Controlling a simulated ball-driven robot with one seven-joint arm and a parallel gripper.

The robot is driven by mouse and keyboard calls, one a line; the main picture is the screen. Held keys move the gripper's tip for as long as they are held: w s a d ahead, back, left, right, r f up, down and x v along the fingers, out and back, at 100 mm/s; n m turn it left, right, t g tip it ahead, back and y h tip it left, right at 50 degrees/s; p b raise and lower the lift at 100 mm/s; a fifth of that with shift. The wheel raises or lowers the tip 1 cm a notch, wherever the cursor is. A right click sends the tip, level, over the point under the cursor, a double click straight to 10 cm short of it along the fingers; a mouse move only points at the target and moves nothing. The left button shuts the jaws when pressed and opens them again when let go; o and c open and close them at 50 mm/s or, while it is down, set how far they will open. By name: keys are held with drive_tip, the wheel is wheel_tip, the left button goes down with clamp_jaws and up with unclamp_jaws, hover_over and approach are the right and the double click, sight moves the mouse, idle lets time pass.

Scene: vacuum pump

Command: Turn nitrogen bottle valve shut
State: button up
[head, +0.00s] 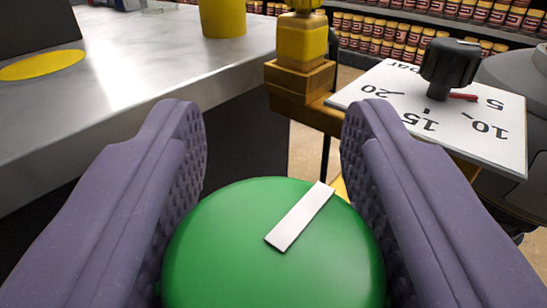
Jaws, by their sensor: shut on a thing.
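The nitrogen bottle valve is a round green knob (270,270) at the bottom middle of the head view. A white stripe (301,216) on its top runs from lower left to upper right. My gripper (273,140) has two purple-grey fingers with dimpled inner pads. The fingers stand on either side of the knob and are shut on it. The knob's lower part and the bottle beneath it are out of view.
A white dial plate (440,118) with a black knob (450,65) and red pointer stands close at right. A yellow brass fitting (302,65) stands ahead. A shiny counter (140,75) fills the left, with a yellow cylinder (223,17) on it. Shelves of jars (378,38) are behind.

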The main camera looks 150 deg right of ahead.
drive_tip(key=shift+m, duration=0.3)
drive_tip(key=o, duration=1)
drive_tip(key=shift+c, duration=0.2)
